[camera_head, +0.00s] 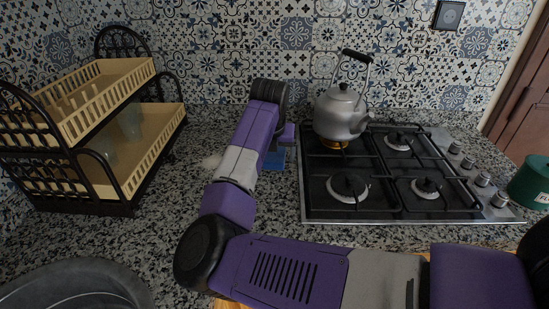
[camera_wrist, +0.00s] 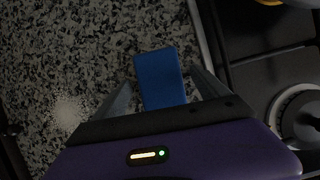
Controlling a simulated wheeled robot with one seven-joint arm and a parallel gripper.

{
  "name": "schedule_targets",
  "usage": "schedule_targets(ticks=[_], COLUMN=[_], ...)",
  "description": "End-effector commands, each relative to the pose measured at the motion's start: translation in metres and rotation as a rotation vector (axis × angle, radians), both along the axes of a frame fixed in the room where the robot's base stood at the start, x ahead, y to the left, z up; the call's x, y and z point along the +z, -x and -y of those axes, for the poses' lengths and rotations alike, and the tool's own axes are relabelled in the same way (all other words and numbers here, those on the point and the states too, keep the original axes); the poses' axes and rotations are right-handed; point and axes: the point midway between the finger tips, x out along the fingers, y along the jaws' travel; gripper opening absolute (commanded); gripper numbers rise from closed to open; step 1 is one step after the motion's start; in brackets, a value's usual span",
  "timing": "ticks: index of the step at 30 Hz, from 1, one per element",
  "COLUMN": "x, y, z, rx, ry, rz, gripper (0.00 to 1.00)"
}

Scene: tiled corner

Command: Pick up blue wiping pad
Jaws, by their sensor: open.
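The blue wiping pad (camera_wrist: 159,78) lies flat on the speckled granite counter in the wrist view. It sits between the two fingers of my gripper (camera_wrist: 160,98), which are spread apart with a gap on each side of it. Its near end is hidden behind the gripper body. In the head view only a small part of the blue pad (camera_head: 290,158) shows beside my purple arm, left of the stove. My gripper's fingers are hidden by the arm in the head view.
A gas stove (camera_head: 398,214) with black grates stands just right of the pad, and a grey kettle (camera_head: 341,112) sits on it. A two-tier dish rack (camera_head: 118,150) stands at left. A pale patch (camera_wrist: 68,112) lies on the counter left of the gripper. A green pot (camera_head: 530,182) is at far right.

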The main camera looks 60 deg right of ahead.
Motion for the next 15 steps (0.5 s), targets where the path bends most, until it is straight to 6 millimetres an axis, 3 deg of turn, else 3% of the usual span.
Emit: schedule_targets(ticks=[1, 11, 15], x=[0.0001, 0.0004, 0.0005], y=[0.0000, 0.0001, 0.0000], z=[0.0000, 0.0000, -0.0001], rx=[0.000, 0.000, 0.000], ry=[0.000, 0.000, 0.001], rz=[0.000, 0.000, 0.000], gripper=[0.85, 0.20, 0.20])
